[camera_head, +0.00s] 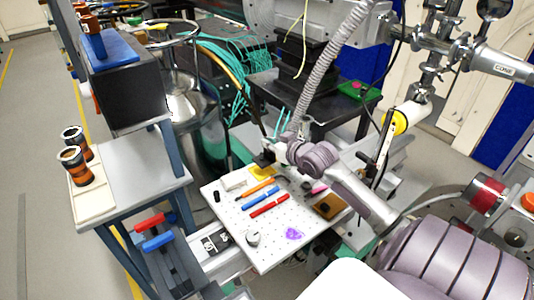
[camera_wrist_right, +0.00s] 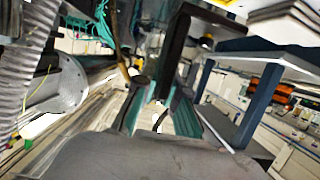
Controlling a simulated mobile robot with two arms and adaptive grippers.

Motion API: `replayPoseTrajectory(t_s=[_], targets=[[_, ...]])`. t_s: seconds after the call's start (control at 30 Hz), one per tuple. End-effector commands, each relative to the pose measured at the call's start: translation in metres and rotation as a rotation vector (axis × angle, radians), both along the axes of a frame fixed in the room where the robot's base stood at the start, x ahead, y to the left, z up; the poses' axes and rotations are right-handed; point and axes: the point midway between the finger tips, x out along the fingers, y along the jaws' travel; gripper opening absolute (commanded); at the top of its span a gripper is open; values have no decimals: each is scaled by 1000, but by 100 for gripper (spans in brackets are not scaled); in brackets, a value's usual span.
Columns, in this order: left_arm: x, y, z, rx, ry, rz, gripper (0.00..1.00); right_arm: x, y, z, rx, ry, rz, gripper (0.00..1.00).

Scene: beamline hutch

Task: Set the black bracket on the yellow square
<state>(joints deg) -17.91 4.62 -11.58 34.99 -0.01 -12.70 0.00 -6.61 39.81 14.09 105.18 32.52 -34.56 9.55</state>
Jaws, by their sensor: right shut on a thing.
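The yellow square (camera_head: 262,171) lies at the far edge of the white perforated board in the head view. My right gripper (camera_head: 271,154) is just above it, its arm coming in from the right. It is shut on the small black bracket (camera_head: 264,159), which appears over the far part of the square. I cannot tell whether the bracket touches it. In the right wrist view my fingers (camera_wrist_right: 160,113) show, but the bracket's outline is hard to separate from the dark background. My left gripper is not in view.
The perforated board (camera_head: 222,213) carries orange, blue and red pens, a white block (camera_head: 233,182), a knob (camera_head: 252,238), a purple piece (camera_head: 293,233) and a brown block (camera_head: 328,206). A cart (camera_head: 140,165) stands left; a ribbed hose (camera_head: 327,62) hangs close behind my gripper.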

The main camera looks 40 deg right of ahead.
Motion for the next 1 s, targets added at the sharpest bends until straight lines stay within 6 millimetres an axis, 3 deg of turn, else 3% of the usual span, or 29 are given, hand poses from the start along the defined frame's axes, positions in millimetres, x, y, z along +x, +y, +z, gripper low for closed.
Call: replayPoseTrajectory(t_s=[0.13,0.27,0.43,0.83,0.87,1.0], targets=[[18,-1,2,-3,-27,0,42,9,2,-4,-1,-6,1,0],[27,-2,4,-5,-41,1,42,9,2,-22,1,-2,1,0],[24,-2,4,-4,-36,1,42,9,2,-41,-1,-4,1,0],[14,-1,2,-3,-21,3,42,9,2,-46,-2,-5,1,0],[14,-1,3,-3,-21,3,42,8,2,-48,-2,-1,1,13],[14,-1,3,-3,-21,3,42,8,2,-48,-2,-1,1,35]])
